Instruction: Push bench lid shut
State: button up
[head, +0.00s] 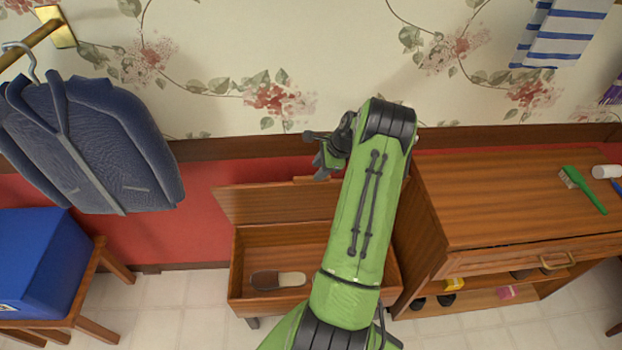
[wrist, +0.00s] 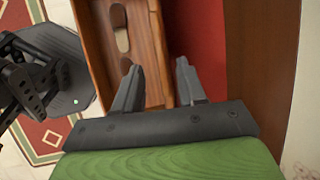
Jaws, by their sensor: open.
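The wooden bench (head: 240,272) stands low against the red wall panel, and its box is open on top. Its lid (head: 262,204) is raised at the back, tilted up near the wall. A slipper (head: 278,281) lies inside the box; it also shows in the wrist view (wrist: 121,28). My gripper (head: 314,153) is above the lid's upper edge, close to the wall. In the wrist view my open fingers (wrist: 158,82) have nothing between them and point toward the bench (wrist: 92,45) below. My arm hides the bench's right part and part of the lid.
A wooden cabinet (head: 500,205) stands close to the bench's right, with a green brush (head: 585,190) on top. A blue jacket (head: 90,145) hangs at left above a blue box (head: 40,260) on a wooden stand. Tiled floor between stand and bench is free.

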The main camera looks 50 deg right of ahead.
jog(key=x, duration=0.6)
jog(key=shift+b, duration=0.3)
jog(key=shift+r, duration=0.1)
grip_shut()
